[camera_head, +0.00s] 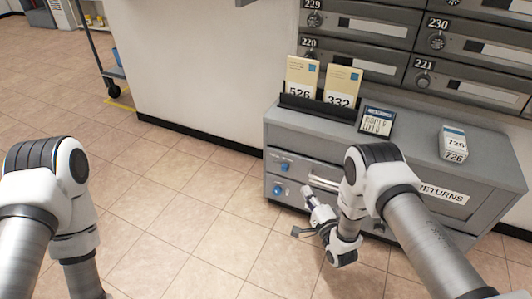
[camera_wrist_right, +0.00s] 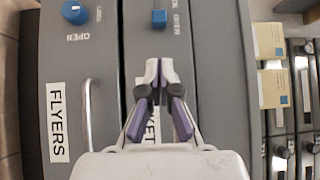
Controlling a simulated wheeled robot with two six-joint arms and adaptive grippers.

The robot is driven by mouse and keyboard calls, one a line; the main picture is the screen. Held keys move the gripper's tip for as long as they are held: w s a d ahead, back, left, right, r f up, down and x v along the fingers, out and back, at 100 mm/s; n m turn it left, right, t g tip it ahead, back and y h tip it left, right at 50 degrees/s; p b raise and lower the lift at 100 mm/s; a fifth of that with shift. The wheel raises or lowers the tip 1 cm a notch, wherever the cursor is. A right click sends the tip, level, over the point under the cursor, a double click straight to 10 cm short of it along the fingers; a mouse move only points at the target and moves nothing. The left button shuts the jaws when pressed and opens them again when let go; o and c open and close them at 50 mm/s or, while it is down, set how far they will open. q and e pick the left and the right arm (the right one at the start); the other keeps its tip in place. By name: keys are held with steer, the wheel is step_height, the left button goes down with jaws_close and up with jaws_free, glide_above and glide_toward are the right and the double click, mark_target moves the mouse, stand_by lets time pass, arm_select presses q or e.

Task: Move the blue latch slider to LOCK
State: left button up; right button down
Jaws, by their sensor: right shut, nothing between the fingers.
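The blue latch slider (camera_wrist_right: 159,18) is a small block on the grey front panel near the top of the right wrist view. It sits beside the printed word OPEN, with a partly cut-off label ending in CK above that. In the head view the slider (camera_head: 284,166) is on the cabinet's upper left front. My right gripper (camera_wrist_right: 158,72) has its fingertips together and empty, a little below the slider in the wrist view and apart from it. In the head view the right gripper (camera_head: 307,191) is in front of the cabinet. My left arm shows, but its gripper does not.
A round blue knob (camera_wrist_right: 75,13) is on the neighbouring panel, beside a bar handle (camera_wrist_right: 92,115) and a FLYERS label (camera_wrist_right: 57,122). The grey cabinet (camera_head: 490,150) carries cards, a small sign (camera_head: 377,121) and a numbered stack (camera_head: 453,143). Tiled floor (camera_head: 180,190) at left is clear.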

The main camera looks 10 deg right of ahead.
arm_select(q)
steer(key=r, duration=0.1)
steer(key=r+p, duration=0.1)
steer(key=r, duration=0.1)
steer(key=r+p, duration=0.1)
steer(key=shift+s+a+r, duration=0.1)
steer(key=shift+a+r, duration=0.2)
steer(key=shift+r, duration=0.05)
arm_select(e)
steer(key=shift+s+a+r+g, duration=0.1)
steer(key=shift+s+a+g, duration=0.05)
steer(key=shift+s, duration=0.25)
steer(key=shift+s+a+r+g, duration=0.1)
steer(key=shift+s+g, duration=0.05)
steer(key=shift+s, duration=0.25)
steer(key=b, duration=0.5)
glide_toward(289, 167)
steer(key=x, duration=0.5)
steer(key=shift+w+f, duration=0.15)
steer(key=shift+f, duration=0.1)
steer(key=shift+w+a+r, duration=0.1)
steer(key=shift+w, duration=0.35)
arm_select(q)
step_height(289, 167, down, 5)
steer(key=shift+r, duration=0.1)
arm_select(e)
steer(key=shift+r, duration=0.1)
